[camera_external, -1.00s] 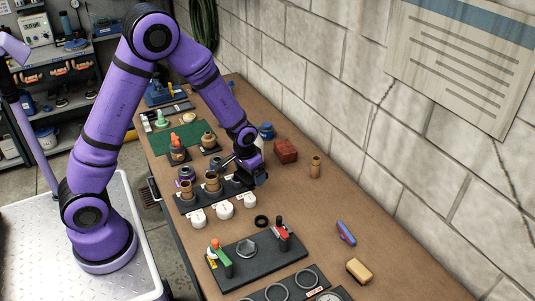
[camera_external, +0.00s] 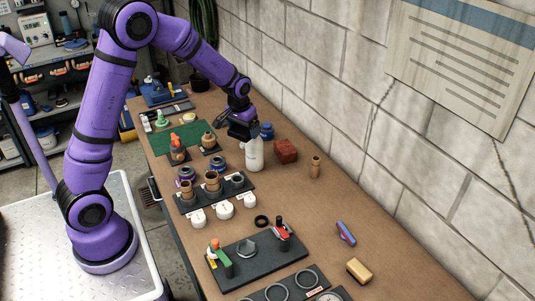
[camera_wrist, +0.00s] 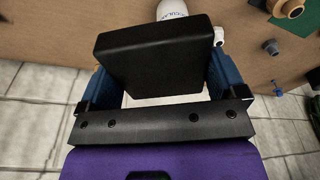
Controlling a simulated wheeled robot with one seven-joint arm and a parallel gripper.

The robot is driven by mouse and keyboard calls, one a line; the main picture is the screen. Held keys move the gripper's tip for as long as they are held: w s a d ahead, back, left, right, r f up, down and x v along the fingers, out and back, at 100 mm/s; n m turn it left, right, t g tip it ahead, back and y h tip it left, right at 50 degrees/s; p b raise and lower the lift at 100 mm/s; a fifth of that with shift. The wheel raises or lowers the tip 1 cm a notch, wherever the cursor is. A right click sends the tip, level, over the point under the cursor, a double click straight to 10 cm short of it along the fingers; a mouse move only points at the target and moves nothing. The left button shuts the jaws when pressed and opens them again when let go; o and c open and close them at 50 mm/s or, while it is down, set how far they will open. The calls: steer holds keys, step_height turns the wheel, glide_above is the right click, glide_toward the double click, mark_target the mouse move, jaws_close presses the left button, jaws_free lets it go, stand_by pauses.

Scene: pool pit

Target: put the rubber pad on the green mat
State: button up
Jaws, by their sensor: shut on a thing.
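The rubber pad (camera_wrist: 155,55) is a thick black block in the wrist view. My gripper (camera_wrist: 155,85) is shut on it, with a blue finger at each side. In the external view my gripper (camera_external: 240,127) is raised above the bench, and the dark pad is hard to tell from it. The green mat (camera_external: 160,141) lies flat to the left of my gripper, with several items on or at the edge of it. A corner of the mat (camera_wrist: 295,22) shows at the top right of the wrist view.
A white bottle (camera_external: 254,155) stands just below my gripper in the external view. A red-brown block (camera_external: 286,151) and a blue container (camera_external: 266,131) are to its right. A black holder with cups (camera_external: 215,191) sits nearer. The block wall (camera_external: 340,120) runs along the right.

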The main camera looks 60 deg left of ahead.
steer(key=a+n, duration=0.4)
steer(key=a, duration=1.6)
steer(key=n, duration=0.4)
glide_above(190, 134)
steer(key=shift+g+y, duration=0.4)
steer(key=shift+g, duration=0.1)
step_height(190, 134, down, 21)
steer(key=shift+s+f, duration=0.1)
steer(key=shift+f, duration=0.1)
steer(key=o, duration=0.6)
steer(key=shift+f, duration=0.1)
steer(key=shift+o, duration=0.7)
step_height(190, 134, up, 12)
steer(key=d, duration=0.1)
steer(key=shift+s+d, duration=0.3)
